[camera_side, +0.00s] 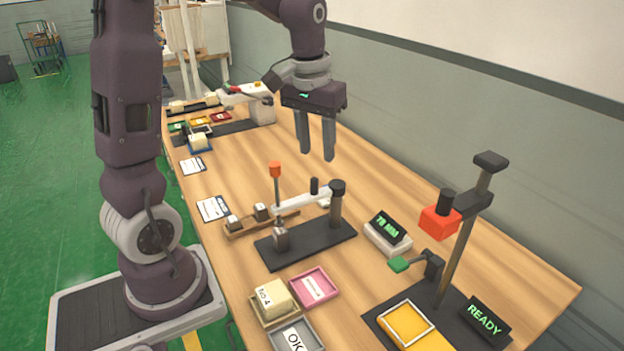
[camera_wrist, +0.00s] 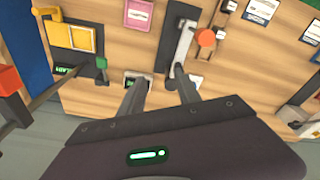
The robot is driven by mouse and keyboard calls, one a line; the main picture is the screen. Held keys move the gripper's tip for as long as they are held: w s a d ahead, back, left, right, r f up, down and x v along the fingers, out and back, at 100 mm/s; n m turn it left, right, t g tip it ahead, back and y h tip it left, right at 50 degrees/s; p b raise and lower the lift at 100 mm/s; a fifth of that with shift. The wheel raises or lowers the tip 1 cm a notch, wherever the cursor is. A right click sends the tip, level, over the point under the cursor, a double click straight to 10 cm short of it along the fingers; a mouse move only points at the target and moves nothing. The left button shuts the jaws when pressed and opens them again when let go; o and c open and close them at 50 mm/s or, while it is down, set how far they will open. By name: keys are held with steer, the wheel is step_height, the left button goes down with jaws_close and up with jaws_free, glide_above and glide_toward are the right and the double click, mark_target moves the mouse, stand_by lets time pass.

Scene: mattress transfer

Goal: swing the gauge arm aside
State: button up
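The gauge arm (camera_side: 303,202) is a white bar pivoting at a dark post on a black base (camera_side: 325,243). It reaches left over the base, with an orange knob (camera_side: 275,169) on an upright rod at its free end. A small grey block (camera_side: 281,239) stands below the rod. In the wrist view the white arm (camera_wrist: 184,42) and orange knob (camera_wrist: 206,38) lie ahead of the right finger. My gripper (camera_side: 316,156) is open and empty, above and behind the gauge arm, apart from it. Its spread fingers (camera_wrist: 158,77) also show in the wrist view.
A green-lit readout (camera_side: 388,233) stands right of the gauge. Further right is a red-headed press stand (camera_side: 440,222) with a yellow tray (camera_side: 434,323) and READY sign (camera_side: 484,319). Pink (camera_side: 328,277) and grey (camera_side: 313,343) trays sit in front. A wooden rack (camera_side: 236,233) lies left.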

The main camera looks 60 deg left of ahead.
steer(key=n+g, duration=0.1)
steer(key=n, duration=0.1)
glide_above(314, 179)
step_height(314, 179, down, 6)
steer(key=shift+d+f, duration=0.1)
steer(key=shift+f, duration=0.05)
step_height(314, 179, down, 7)
steer(key=shift+r, duration=0.1)
jaws_close()
stand_by(0.8)
